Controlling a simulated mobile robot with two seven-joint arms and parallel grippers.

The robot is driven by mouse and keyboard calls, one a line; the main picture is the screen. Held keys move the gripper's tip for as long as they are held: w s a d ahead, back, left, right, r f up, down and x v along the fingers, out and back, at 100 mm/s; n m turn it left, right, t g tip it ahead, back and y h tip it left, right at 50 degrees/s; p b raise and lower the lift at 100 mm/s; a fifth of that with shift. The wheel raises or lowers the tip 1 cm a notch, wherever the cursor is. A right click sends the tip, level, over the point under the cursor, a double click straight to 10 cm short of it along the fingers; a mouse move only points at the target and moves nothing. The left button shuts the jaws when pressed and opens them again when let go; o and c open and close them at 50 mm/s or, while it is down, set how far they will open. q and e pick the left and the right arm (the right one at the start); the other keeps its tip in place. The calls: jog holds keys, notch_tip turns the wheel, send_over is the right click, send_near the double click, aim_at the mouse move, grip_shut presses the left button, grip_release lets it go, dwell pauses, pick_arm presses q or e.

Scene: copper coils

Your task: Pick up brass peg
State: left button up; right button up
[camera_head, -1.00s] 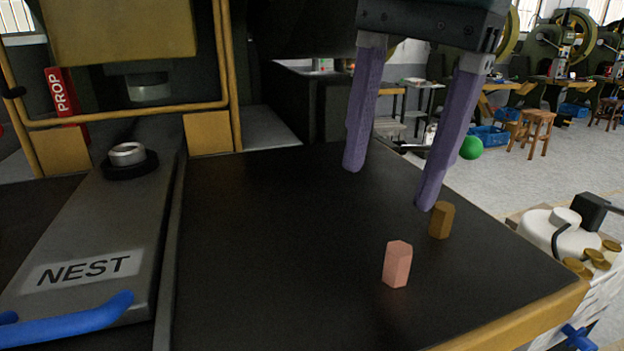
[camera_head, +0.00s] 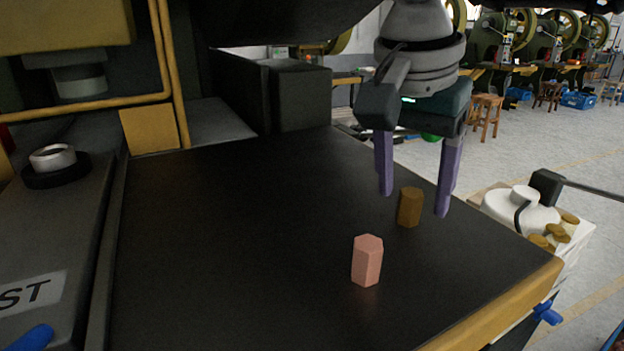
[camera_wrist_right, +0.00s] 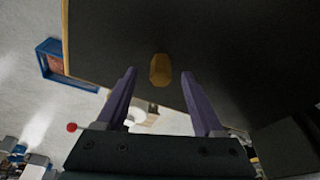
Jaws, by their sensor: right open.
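The brass peg (camera_head: 410,207) is a small upright hexagonal post on the dark table near its right edge. In the right wrist view the brass peg (camera_wrist_right: 160,70) lies ahead of the fingertips, roughly centred between them. My right gripper (camera_head: 414,203) is open, with two purple fingers pointing down. In the head view its fingers appear on either side of the peg and a little behind it; whether they touch it I cannot tell. In the wrist view the right gripper (camera_wrist_right: 160,82) is empty. My left gripper is not in view.
A pink hexagonal peg (camera_head: 367,260) stands nearer on the dark tabletop (camera_head: 230,240). The press with its ring fixture (camera_head: 53,160) is at left. A white machine with brass knobs (camera_head: 525,212) sits beyond the table's right edge. The table's middle is clear.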

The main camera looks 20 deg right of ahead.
jog(key=shift+f, duration=0.15)
jog(key=shift+c, duration=0.2)
grip_shut()
dwell(0.4)
